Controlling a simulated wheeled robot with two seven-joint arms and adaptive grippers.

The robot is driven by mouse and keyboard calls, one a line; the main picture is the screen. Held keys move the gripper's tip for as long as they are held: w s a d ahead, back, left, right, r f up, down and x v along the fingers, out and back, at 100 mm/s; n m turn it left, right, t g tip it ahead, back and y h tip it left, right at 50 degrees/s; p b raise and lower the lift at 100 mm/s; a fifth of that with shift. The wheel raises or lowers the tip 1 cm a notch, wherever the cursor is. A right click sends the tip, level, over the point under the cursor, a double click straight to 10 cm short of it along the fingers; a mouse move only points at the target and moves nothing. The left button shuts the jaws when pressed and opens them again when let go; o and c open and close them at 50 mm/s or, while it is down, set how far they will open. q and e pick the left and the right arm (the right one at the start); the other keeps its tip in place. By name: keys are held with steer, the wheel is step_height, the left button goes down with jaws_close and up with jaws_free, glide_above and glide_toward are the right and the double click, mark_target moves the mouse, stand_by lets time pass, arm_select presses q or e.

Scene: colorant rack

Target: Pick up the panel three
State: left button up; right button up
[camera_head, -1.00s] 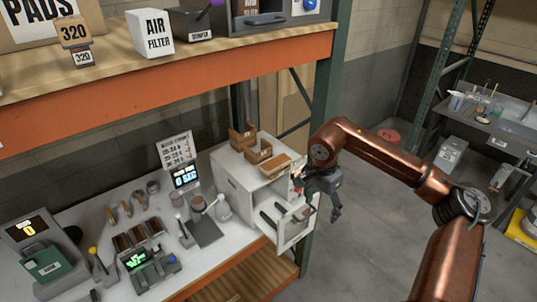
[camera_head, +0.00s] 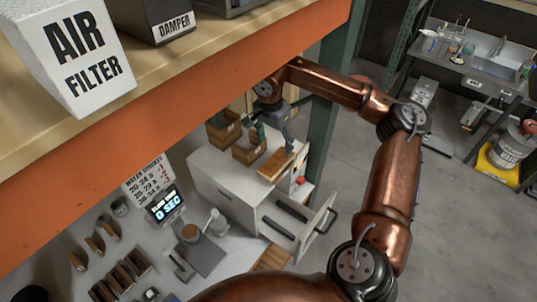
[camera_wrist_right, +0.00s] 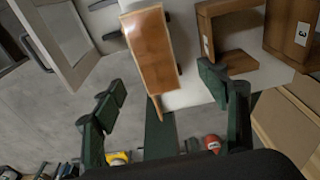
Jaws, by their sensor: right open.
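A flat wooden panel (camera_head: 277,164) lies on the front part of the white cabinet's top (camera_head: 212,165). In the right wrist view the brown panel (camera_wrist_right: 150,48) shows pale edges and sits ahead of the fingers; I see no number on it. My right gripper (camera_head: 272,138) is above the cabinet top, just behind the panel in the head view. In the right wrist view its dark green fingers (camera_wrist_right: 162,86) are spread, with nothing held between them. My left gripper is not in view.
Open wooden holders (camera_head: 250,147) stand beside the panel; a wooden piece labelled 3 (camera_wrist_right: 302,28) shows in the wrist view. The orange shelf beam (camera_head: 190,110) runs above the bench.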

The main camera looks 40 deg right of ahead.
mark_target(277, 161)
steer(key=shift+w+f, duration=0.1)
steer(key=shift+f, duration=0.35)
steer(key=f, duration=0.2)
steer(key=f+p, duration=0.1)
steer(key=f, duration=0.1)
steer(key=s+f+p, duration=0.1)
steer(key=f, duration=0.1)
steer(key=shift+d, duration=0.2)
steer(key=shift+w+f, duration=0.1)
steer(key=shift+f, duration=0.3)
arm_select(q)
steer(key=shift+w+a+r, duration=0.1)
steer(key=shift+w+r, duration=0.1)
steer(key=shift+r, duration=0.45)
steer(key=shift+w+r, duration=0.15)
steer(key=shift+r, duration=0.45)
arm_select(e)
steer(key=c, duration=1.3)
